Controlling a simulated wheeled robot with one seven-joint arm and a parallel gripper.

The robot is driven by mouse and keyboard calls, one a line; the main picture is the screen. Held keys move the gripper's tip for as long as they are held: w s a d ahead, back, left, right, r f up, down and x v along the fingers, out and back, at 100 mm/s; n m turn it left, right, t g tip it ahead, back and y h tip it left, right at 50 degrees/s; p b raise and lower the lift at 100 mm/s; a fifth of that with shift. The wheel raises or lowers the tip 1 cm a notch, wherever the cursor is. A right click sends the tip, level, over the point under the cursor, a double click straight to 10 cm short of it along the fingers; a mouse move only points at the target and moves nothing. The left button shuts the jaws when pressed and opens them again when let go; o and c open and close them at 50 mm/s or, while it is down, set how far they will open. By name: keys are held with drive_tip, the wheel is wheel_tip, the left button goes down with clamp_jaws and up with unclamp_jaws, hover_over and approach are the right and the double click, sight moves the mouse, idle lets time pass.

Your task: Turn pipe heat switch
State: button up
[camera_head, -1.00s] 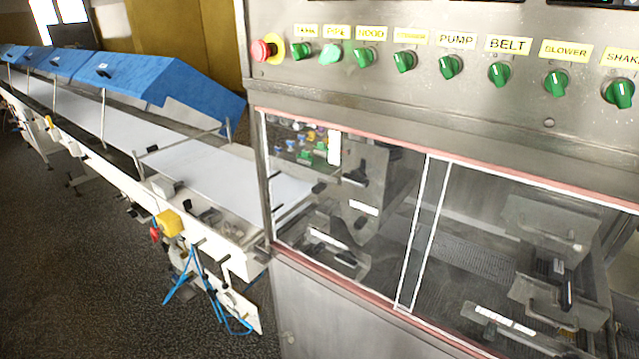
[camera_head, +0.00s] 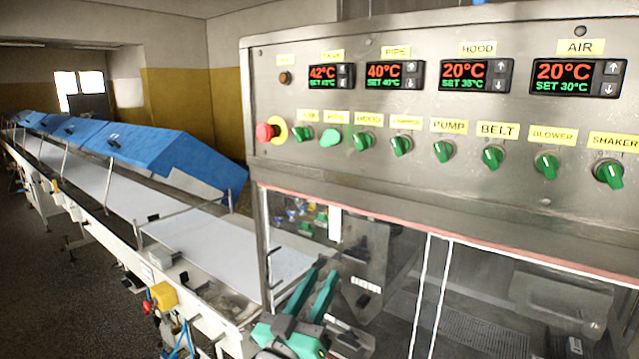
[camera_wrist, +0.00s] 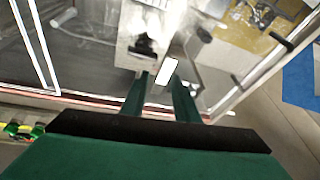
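The pipe heat switch is a green knob (camera_head: 331,139) under the yellow PIPE label, second from the left in the knob row on the steel panel. It looks paler than its neighbours, and its exact angle is hard to read. My gripper (camera_head: 322,275) is below the panel, in front of the clear window, well under the knob and not touching it. Its green fingers are apart with nothing between them; they also show in the wrist view (camera_wrist: 161,80).
A red emergency button (camera_head: 266,132) sits just left of the knobs. Temperature displays (camera_head: 390,74) are above; the PIPE one reads 40°C, set 40°C. A white conveyor (camera_head: 200,240) with blue covers (camera_head: 165,155) runs to the left. The framed window (camera_head: 500,290) lies below the panel.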

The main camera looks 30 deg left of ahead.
drive_tip(key=s+a+r+m+h, duration=0.2)
drive_tip(key=r+m, duration=0.1)
drive_tip(key=r, duration=0.6)
drive_tip(key=s+a+r+m+h, duration=0.1)
drive_tip(key=s+a+r+m, duration=0.15)
drive_tip(key=r, duration=0.65)
drive_tip(key=m+g, duration=0.4)
drive_tip(key=m, duration=0.1)
approach(324, 140)
drive_tip(key=w, duration=0.3)
drive_tip(key=w+d, duration=0.1)
drive_tip(key=w, duration=0.4)
drive_tip(key=shift+w+d, duration=0.35)
drive_tip(key=shift+d, duration=0.05)
drive_tip(key=shift+s+a, duration=0.1)
drive_tip(key=shift+f, duration=0.1)
clamp_jaws()
